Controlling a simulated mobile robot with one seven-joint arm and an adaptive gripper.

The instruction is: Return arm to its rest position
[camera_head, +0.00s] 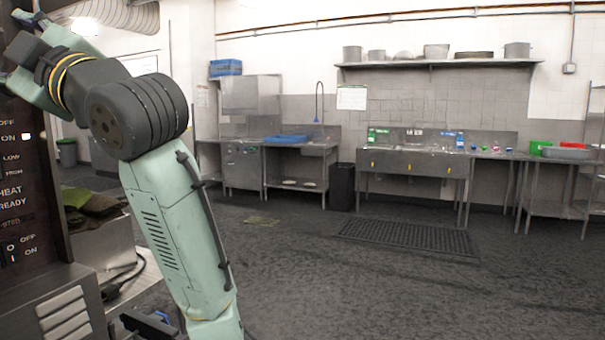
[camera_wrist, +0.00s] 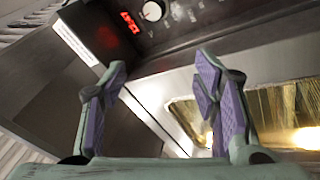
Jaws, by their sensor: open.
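My arm fills the left of the head view, raised and bent at a dark joint, with its upper part reaching to the top left corner. In the wrist view my gripper (camera_wrist: 160,95) is open, its two purple-padded fingers wide apart with nothing between them. Beyond the fingers is an appliance with a dark control panel (camera_wrist: 185,22), which carries a white knob and a red lit display. A lit window (camera_wrist: 285,110) of the appliance lies behind the right finger. In the head view the gripper's fingertips are not clearly visible.
A dark switch panel (camera_head: 18,185) stands close to my arm at the left edge. Dark cloths (camera_head: 92,208) lie on a metal surface beside the arm. Open floor (camera_head: 340,285) spreads right, with a black mat (camera_head: 405,236) before the sinks (camera_head: 412,163). A bin (camera_head: 342,187) stands by them.

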